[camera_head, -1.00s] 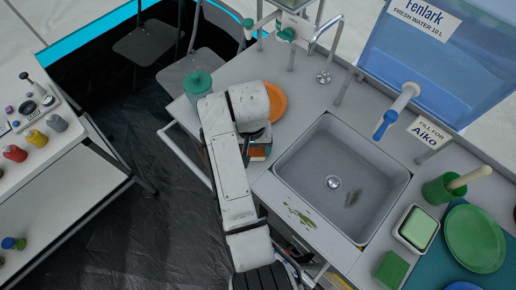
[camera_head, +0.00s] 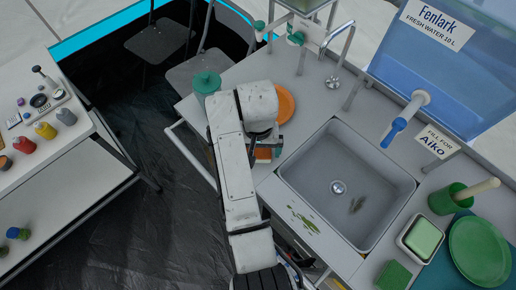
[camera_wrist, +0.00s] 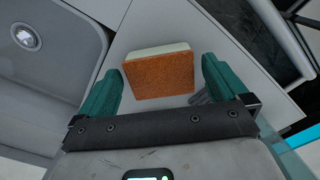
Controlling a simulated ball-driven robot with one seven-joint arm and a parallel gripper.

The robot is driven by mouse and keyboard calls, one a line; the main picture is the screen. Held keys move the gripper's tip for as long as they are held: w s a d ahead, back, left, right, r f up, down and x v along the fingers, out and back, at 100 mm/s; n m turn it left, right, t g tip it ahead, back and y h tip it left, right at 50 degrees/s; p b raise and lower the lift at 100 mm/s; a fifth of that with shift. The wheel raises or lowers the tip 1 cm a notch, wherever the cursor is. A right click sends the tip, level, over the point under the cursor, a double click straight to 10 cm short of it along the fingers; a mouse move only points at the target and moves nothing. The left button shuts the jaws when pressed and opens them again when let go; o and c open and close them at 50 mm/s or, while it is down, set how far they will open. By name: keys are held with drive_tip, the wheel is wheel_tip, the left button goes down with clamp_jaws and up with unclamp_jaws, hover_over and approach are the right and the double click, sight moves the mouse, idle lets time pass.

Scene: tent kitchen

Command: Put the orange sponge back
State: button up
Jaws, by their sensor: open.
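The orange sponge (camera_wrist: 158,75), with a pale layer along its far edge, lies on the grey counter between the sink and the counter edge. In the head view its orange side (camera_head: 264,154) shows only partly, below the end of my arm. My gripper (camera_wrist: 161,67) is open, with one teal finger on each side of the sponge and a visible gap at both sides. The wrist view does not clearly show how high the fingers are above the counter. The head view mostly hides the gripper behind my arm.
The sink (camera_head: 338,188) is right of the sponge. An orange plate (camera_head: 285,104) and a teal lidded jar (camera_head: 207,84) stand behind. At right are a white dish (camera_head: 406,243) holding a green block, a green sponge (camera_head: 394,276), a green cup (camera_head: 443,203) and green plates (camera_head: 479,250).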

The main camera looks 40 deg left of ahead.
sight(258, 152)
wheel_tip(258, 152, up, 11)
drive_tip(key=p, duration=0.2)
drive_tip(key=shift+r, duration=0.15)
idle(0.6)
drive_tip(key=w+d+f+m+t, duration=0.1)
drive_tip(key=w+d+f, duration=0.2)
drive_tip(key=d, duration=0.5)
drive_tip(key=w+d+f+m, duration=0.1)
drive_tip(key=w+d+f, duration=0.15)
drive_tip(key=d, duration=0.45)
drive_tip(key=s+d+m+t, duration=0.1)
drive_tip(key=d, duration=0.7)
drive_tip(key=s+d+f+m, duration=0.1)
drive_tip(key=d, duration=0.7)
drive_tip(key=s+d+f+m+t, duration=0.1)
drive_tip(key=d+m, duration=0.1)
drive_tip(key=d, duration=0.6)
drive_tip(key=shift+s+d+f+t+y, duration=0.15)
drive_tip(key=shift+s+t+y, duration=0.15)
drive_tip(key=shift+s+y, duration=0.1)
drive_tip(key=s+d+r+m+t, duration=0.1)
drive_tip(key=s+d+r+m, duration=0.1)
drive_tip(key=s+d, duration=0.7)
drive_tip(key=s+d+f+g+h+b, duration=0.1)
drive_tip(key=s+d+f+g, duration=0.1)
drive_tip(key=s+f, duration=0.4)
drive_tip(key=shift+s+f+m+g, duration=0.4)
drive_tip(key=shift+s+g, duration=0.1)
drive_tip(key=shift+s, duration=0.75)
drive_tip(key=shift+d, duration=0.1)
